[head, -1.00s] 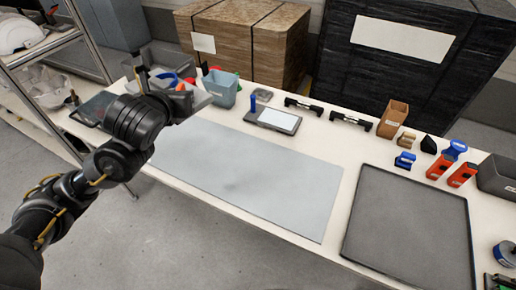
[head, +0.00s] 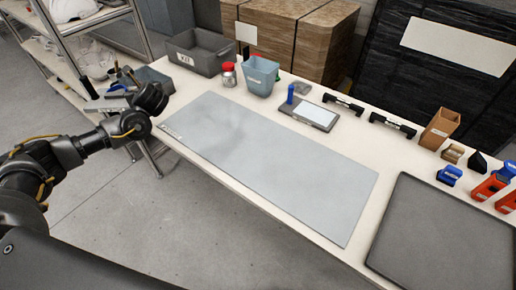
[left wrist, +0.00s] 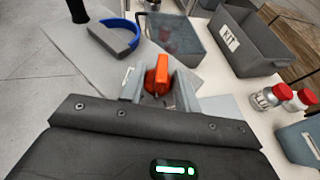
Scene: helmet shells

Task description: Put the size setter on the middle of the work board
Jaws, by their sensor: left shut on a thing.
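My left gripper (left wrist: 158,92) is shut on an orange piece (left wrist: 161,68) in the left wrist view. The piece sticks out between the pale grey fingers, and its lower part is hidden. It may be the size setter, but I cannot tell for sure. In the head view my left gripper (head: 104,103) hangs off the left end of the table, and the orange piece cannot be made out there. The work board (head: 270,165) is a large pale grey sheet lying flat on the table, its middle bare. The gripper is well left of it. My right gripper is not in view.
A grey KIT bin (head: 200,52), red-capped bottles (head: 229,74) and a blue-grey bin (head: 262,76) stand behind the board. A flat display device (head: 309,114) is further right. A dark mat (head: 440,235) lies at right. A shelf rack (head: 62,50) stands at left.

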